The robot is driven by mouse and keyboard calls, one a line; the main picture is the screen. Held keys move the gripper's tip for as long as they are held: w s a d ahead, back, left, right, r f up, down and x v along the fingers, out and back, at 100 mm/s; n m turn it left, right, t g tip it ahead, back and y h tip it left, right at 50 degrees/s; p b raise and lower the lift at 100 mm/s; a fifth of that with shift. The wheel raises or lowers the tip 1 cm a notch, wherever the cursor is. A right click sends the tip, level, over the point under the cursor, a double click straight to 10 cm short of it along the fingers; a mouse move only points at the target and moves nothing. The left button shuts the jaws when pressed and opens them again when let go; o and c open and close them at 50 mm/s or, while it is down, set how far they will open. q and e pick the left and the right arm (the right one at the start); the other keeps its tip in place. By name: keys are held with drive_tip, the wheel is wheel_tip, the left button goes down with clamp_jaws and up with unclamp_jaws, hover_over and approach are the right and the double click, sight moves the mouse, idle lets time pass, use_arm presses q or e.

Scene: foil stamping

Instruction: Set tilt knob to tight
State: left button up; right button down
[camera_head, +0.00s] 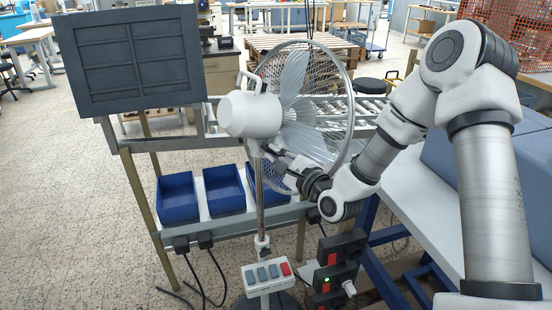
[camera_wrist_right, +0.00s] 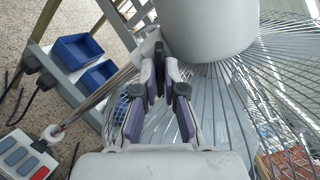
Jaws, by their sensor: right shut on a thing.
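A pedestal fan stands in front of me, its white motor housing (camera_head: 250,114) and wire cage (camera_head: 345,130) on a thin metal pole (camera_head: 260,200). My right gripper (camera_head: 268,151) reaches in from the right, to just under the housing at the top of the pole. In the right wrist view, my right gripper's fingers (camera_wrist_right: 159,75) are closed together on a small dark tilt knob (camera_wrist_right: 159,62) below the grey-looking housing (camera_wrist_right: 210,28). The knob is mostly hidden by the fingers, and its setting cannot be read. My left gripper is not in view.
A control box (camera_head: 268,275) with several grey buttons and a red one sits low on the fan's stand. Blue bins (camera_head: 178,198) rest on a rack behind. A dark panel (camera_head: 130,60) stands at left. A white table (camera_head: 415,190) lies under my right arm.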

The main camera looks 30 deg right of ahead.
drive_tip(key=m+b, duration=0.2)
drive_tip(key=m, duration=0.1)
drive_tip(key=shift+f, duration=0.1)
drive_tip(key=shift+d+m+b, duration=0.1)
drive_tip(key=shift+m+b, duration=0.65)
drive_tip(key=shift+m, duration=0.95)
drive_tip(key=shift+r, duration=0.2)
drive_tip(key=c, duration=1.3)
unclamp_jaws()
drive_tip(key=shift+c, duration=0.2)
drive_tip(key=shift+o, duration=0.4)
drive_tip(key=shift+w, duration=0.1)
